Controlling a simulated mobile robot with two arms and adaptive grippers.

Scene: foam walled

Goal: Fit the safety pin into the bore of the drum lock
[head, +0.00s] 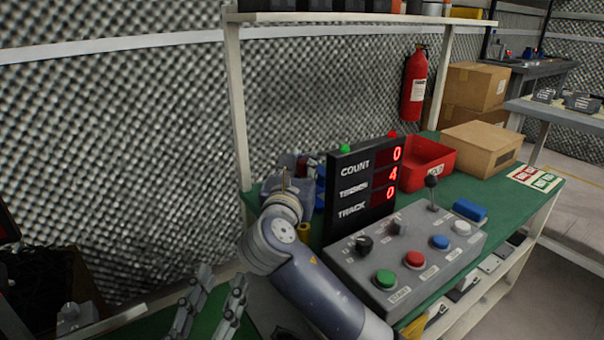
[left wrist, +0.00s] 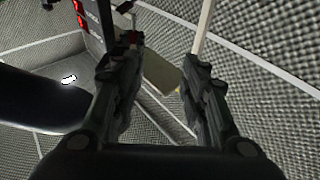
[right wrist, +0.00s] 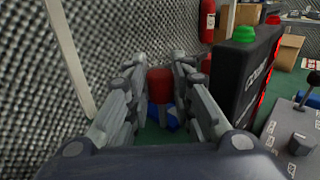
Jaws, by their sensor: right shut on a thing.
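My right gripper (right wrist: 155,65) is shut on a dark red cylindrical thing (right wrist: 159,84), seen upright between its fingers in the right wrist view. I cannot tell whether this is the safety pin. In the head view the right wrist hides most of that gripper, left of the display box. A blue thing (right wrist: 160,116) lies low behind the fingers, partly covered. My left gripper (head: 222,278) is at the bottom of the head view, fingers apart and empty; the left wrist view also shows it open (left wrist: 160,58). I cannot make out the drum lock or its bore.
A black display box (head: 345,220) stands close right of the right gripper, with a grey button panel (head: 440,277) before it. A red bin (head: 428,170) and cardboard box (head: 482,150) stand behind. A pale shelf post (head: 237,110) rises near the right gripper.

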